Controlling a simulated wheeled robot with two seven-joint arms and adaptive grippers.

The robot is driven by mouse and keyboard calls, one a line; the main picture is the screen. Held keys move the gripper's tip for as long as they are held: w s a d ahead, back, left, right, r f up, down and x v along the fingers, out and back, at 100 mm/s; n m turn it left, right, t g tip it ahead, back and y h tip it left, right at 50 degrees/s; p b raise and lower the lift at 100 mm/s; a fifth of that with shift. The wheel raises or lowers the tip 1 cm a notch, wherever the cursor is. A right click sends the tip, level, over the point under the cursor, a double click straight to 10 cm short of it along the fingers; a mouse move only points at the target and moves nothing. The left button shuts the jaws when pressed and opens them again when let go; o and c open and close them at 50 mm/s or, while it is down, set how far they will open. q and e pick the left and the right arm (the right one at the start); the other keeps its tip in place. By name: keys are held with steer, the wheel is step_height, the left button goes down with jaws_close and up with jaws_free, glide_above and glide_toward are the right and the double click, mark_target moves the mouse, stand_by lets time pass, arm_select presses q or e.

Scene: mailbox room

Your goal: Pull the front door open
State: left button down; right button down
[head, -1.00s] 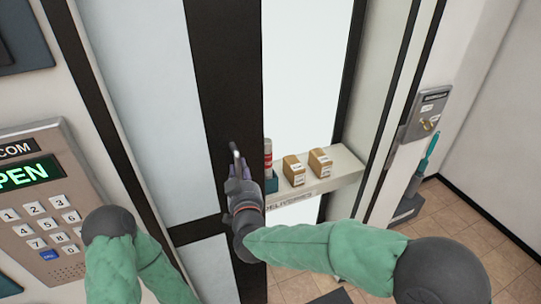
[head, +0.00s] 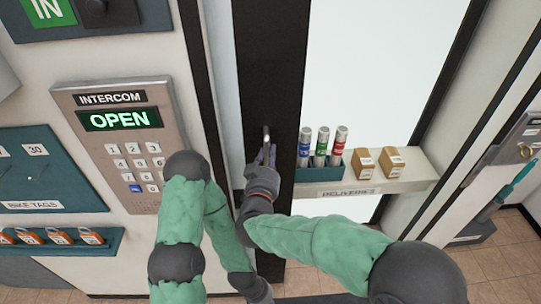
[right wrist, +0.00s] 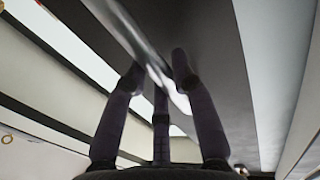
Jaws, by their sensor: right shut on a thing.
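The front door (head: 268,70) shows as a dark upright stile with a narrow strip of glass on its left. It stands swung open, at a steep angle to me. Its metal handle (head: 266,137) is upright on the stile and also shows in the right wrist view (right wrist: 150,60). My right gripper (head: 265,158) is shut on the handle, with dark fingers on both sides of the bar. My left arm hangs in front of the wall at the left. The left hand (head: 255,290) is only partly seen at the bottom edge, and its fingers are not visible.
An intercom (head: 127,143) reading OPEN is on the left wall, above padlocks (head: 58,237). Beyond the opening, a deliveries shelf (head: 415,170) holds tubes (head: 321,147) and boxes (head: 378,162).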

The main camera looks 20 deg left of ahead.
steer(key=c, duration=1)
jaws_free()
steer(key=shift+a, duration=0.1)
steer(key=shift+r, duration=0.1)
glide_toward(270, 117)
steer(key=w, duration=0.5)
steer(key=shift+w+a+r, duration=0.1)
steer(key=shift+a, duration=0.3)
